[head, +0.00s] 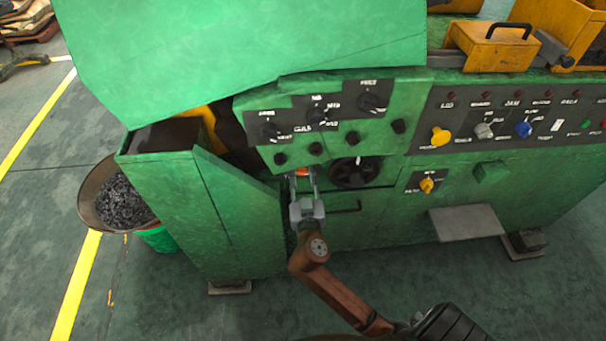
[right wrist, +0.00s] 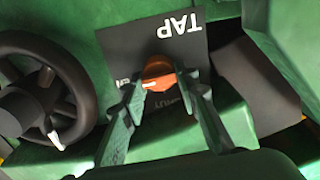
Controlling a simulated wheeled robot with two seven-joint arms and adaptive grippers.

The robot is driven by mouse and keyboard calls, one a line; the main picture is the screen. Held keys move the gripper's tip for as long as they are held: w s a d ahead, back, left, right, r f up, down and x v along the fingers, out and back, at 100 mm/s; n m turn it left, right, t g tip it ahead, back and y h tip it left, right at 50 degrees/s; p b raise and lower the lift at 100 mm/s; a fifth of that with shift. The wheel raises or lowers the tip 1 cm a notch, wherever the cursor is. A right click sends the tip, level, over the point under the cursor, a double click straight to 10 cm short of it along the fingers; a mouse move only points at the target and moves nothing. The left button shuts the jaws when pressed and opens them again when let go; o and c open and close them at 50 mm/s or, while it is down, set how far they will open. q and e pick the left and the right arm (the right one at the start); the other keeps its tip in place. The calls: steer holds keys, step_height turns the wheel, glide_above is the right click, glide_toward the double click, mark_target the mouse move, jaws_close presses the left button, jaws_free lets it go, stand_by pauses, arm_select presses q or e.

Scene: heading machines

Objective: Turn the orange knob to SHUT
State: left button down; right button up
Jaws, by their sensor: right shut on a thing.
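The orange knob (right wrist: 157,68) sits on a dark plate (right wrist: 194,52) lettered TAP, which appears upside down in the right wrist view. My right gripper (right wrist: 162,86) has its two green-tinted fingers on either side of the knob and is shut on it. A pale mark shows on the knob's lower part, pointing toward partly covered lettering that I cannot read. In the head view only a sliver of the orange knob (head: 302,172) shows above my right gripper (head: 303,180), on the front of the green machine (head: 240,205). My left gripper is not in view.
A black handwheel (head: 354,173) is just right of the orange knob; it is also large in the right wrist view (right wrist: 42,85). A panel of dark knobs (head: 318,112) is above. A grey shelf (head: 466,222) juts out at right. A bin of dark parts (head: 122,203) stands left.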

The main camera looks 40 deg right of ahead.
steer(key=n+p, duration=0.3)
steer(key=n, duration=0.2)
steer(key=shift+a+r+n, duration=0.1)
steer(key=shift+r+n, duration=0.05)
steer(key=shift+n, duration=0.15)
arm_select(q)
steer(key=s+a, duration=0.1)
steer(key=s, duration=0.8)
arm_select(e)
steer(key=shift+n, duration=0.4)
steer(key=shift+w+n+p, duration=0.1)
steer(key=shift+n+p, duration=0.3)
steer(key=shift+n, duration=0.1)
steer(key=n+p, duration=0.2)
steer(key=n, duration=0.3)
steer(key=shift+p, duration=0.3)
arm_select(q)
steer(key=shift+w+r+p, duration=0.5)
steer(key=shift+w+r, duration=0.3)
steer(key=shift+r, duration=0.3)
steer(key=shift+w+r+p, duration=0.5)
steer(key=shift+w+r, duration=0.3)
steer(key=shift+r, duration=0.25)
arm_select(e)
steer(key=shift+a+f+n, duration=0.1)
steer(key=shift+f+n, duration=0.05)
steer(key=shift+n, duration=1)
steer(key=shift+a+f+n, duration=0.1)
steer(key=shift+f+n, duration=0.05)
steer(key=shift+n, duration=1)
